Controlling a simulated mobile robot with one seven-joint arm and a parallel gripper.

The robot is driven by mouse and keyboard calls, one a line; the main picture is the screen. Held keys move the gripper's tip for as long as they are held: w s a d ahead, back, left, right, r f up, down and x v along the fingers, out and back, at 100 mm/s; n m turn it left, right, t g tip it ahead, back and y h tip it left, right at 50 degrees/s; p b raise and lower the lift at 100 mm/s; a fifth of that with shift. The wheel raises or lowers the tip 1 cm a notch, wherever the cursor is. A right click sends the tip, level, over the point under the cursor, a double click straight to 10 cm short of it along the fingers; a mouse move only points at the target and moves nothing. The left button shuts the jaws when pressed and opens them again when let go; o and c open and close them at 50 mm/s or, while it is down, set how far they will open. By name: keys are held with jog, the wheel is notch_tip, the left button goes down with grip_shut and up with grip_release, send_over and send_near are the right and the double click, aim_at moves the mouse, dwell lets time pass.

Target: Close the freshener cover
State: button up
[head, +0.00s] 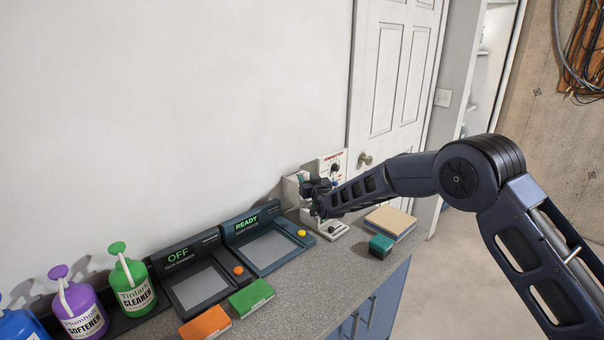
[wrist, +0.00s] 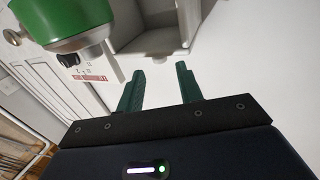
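The white freshener device (head: 335,229) stands at the far end of the counter, partly hidden behind my gripper (head: 319,198). In the wrist view, a light grey, box-like hollow part (wrist: 150,38) of it lies just beyond my fingertips. I cannot tell for certain whether this is the cover. A green canister with a metal end (wrist: 70,22) is at the upper left of the wrist view. My gripper (wrist: 160,70) has its two green fingers apart with nothing between them. Contact with the device cannot be made out.
A teal block (head: 381,246) and a tan-topped block (head: 390,222) sit at the counter's right end. Two dark panels, reading OFF (head: 200,284) and READY (head: 266,249), line the wall side. Orange (head: 206,324) and green (head: 251,297) blocks lie in front; several bottles stand left.

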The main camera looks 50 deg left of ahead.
aim_at(303, 173)
jog(key=shift+x, duration=3)
grip_shut()
